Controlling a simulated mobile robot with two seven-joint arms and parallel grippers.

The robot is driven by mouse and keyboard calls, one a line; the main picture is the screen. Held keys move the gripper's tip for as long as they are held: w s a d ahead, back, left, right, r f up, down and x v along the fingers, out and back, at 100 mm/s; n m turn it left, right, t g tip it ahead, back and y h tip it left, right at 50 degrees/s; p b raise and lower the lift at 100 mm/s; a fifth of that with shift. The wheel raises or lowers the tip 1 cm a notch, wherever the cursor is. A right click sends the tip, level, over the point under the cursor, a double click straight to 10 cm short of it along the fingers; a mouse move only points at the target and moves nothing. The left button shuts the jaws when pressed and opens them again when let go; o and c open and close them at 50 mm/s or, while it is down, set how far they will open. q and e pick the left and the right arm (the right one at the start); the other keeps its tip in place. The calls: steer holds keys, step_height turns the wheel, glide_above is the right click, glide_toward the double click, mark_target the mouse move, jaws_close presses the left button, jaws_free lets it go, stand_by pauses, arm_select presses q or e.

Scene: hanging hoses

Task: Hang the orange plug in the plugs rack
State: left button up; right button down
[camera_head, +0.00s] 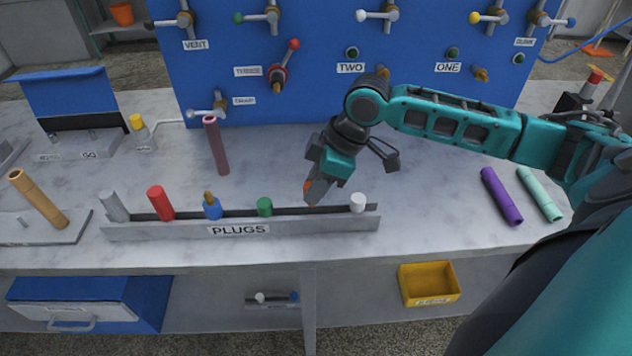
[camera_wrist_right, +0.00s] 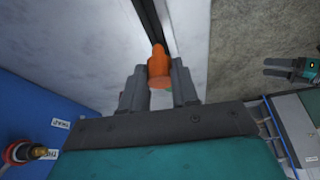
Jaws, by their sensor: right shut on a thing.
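The orange plug (camera_head: 309,186) is mostly hidden by my right gripper (camera_head: 313,190) in the head view. The right gripper is shut on it. In the right wrist view the orange plug (camera_wrist_right: 158,62) sits between the two fingers (camera_wrist_right: 160,88), its far end over the dark slot. The plugs rack (camera_head: 150,232) is a long grey rail on the bench front. The held plug is just above or at its slot, between the green plug (camera_head: 264,206) and the white plug (camera_head: 358,202). Contact with the rack cannot be told. My left gripper (camera_wrist_right: 270,67) shows small in the wrist view, fingers apart.
Grey (camera_head: 113,206), red (camera_head: 160,203) and blue (camera_head: 212,207) plugs stand in the rack's left part. Purple (camera_head: 501,196) and mint (camera_head: 540,194) tubes lie at right. The blue valve panel (camera_head: 330,100) rises behind.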

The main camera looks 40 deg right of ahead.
steer(key=shift+f, duration=1.85)
steer(key=c, duration=0.8)
jaws_free()
steer(key=v, duration=1.3)
steer(key=shift+f, duration=0.1)
